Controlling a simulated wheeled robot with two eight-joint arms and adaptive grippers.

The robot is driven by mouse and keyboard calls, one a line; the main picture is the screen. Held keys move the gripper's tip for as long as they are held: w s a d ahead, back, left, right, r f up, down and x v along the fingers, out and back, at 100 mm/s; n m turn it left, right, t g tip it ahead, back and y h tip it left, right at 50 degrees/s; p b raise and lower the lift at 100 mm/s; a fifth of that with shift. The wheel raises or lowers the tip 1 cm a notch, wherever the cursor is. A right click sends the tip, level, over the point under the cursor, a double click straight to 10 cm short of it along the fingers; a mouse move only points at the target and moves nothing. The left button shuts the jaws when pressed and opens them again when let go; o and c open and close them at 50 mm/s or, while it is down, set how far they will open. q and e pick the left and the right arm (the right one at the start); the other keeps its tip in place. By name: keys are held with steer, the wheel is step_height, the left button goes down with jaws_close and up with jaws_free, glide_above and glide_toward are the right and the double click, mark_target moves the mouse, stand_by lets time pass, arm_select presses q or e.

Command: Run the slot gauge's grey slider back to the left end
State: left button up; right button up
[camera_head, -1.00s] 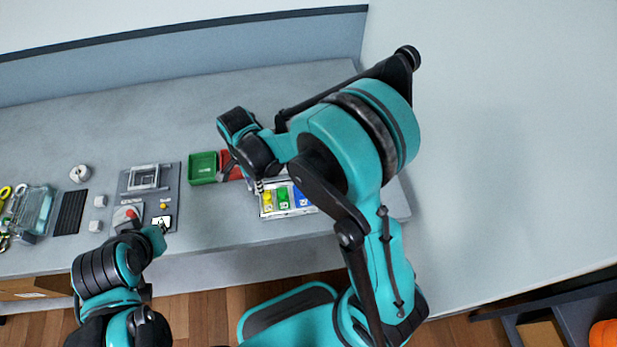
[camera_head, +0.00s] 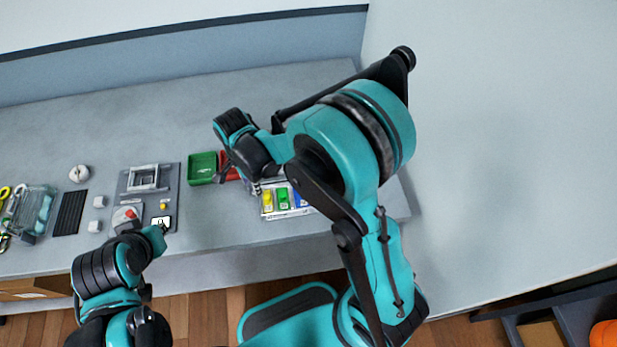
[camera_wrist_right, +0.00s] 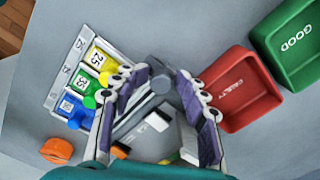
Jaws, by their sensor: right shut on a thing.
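My right gripper (camera_wrist_right: 163,88) is shut on a grey piece (camera_wrist_right: 160,80), which I take to be the slot gauge's slider. The piece sits between the purple-padded fingers, and they hide part of it. Below it, a pale body with dark slots (camera_wrist_right: 140,125) shows between the fingers; I take it for the gauge. Which end the slider is at cannot be told. In the head view my right gripper (camera_head: 256,187) is mostly hidden by its own arm, and the gauge is covered. My left gripper (camera_head: 162,231) is low at the left by a grey panel; its jaws are unclear.
A red bin (camera_wrist_right: 240,90) marked FAULTY and a green bin (camera_wrist_right: 295,45) marked GOOD stand close to the right gripper. A tray (camera_wrist_right: 62,70) holds yellow, green and blue pieces on the other side. The grey panel (camera_head: 171,185) has a red button.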

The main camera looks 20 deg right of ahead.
stand_by(0.3)
steer(key=shift+r+p, duration=2.2)
steer(key=shift+r, duration=0.9)
steer(key=shift+c, duration=1)
steer(key=c, duration=0.4)
step_height(320, 180, up, 6)
steer(key=p, duration=0.4)
steer(key=shift+c, duration=0.3)
steer(key=shift+f, duration=0.1)
